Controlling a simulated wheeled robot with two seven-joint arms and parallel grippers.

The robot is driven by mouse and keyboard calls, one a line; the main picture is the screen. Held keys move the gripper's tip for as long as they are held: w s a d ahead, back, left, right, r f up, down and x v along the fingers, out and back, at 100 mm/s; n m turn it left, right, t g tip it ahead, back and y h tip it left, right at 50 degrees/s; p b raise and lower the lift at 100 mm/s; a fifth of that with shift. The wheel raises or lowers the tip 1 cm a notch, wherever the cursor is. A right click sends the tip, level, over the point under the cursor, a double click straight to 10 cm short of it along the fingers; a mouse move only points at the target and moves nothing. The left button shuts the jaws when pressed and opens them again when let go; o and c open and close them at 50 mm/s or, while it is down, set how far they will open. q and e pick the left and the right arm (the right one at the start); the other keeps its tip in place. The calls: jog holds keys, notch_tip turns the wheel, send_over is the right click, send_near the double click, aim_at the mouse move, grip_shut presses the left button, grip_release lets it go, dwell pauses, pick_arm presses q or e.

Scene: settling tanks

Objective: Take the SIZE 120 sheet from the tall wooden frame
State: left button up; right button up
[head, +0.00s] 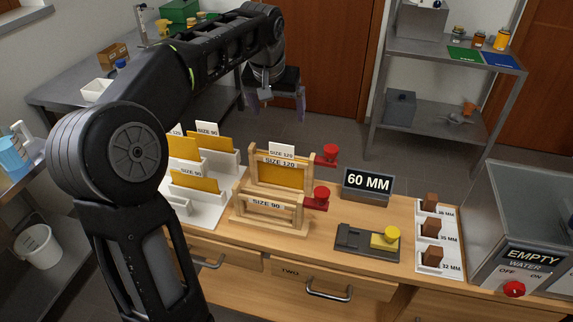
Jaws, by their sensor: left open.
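The tall wooden frame (311,163) stands at the back of the wooden bench and is labelled SIZE 120. A yellow-orange sheet (281,178) sits upright in it, with a white tag (282,150) reading SIZE 120 on top. A lower wooden frame (268,209) labelled SIZE 90 stands in front; no sheet shows in it. My left gripper (277,106) is open and empty, fingers pointing down, above and beyond the tall frame in the picture and apart from it. My right gripper is out of view.
Red knobs (330,155) stick out right of the frames. A white rack (216,211) with yellow sheets stands left, partly hidden by my arm. A 60 MM sign (367,185), a dark tray (354,240) with a yellow piece, a block strip and an EMPTY tank (530,225) lie right.

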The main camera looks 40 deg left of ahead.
pick_arm(q)
jog(key=b, duration=0.6)
send_over(281, 146)
jog(key=s+d, duration=0.1)
jog(key=s, duration=0.1)
notch_tip(281, 146, down, 7)
jog(key=shift+s, duration=0.1)
jog(key=shift+x, duration=1.3)
jog(key=p+x, duration=0.1)
jog(key=x, duration=0.4)
jog(key=shift+a+f, duration=0.15)
jog(key=shift+s, duration=0.1)
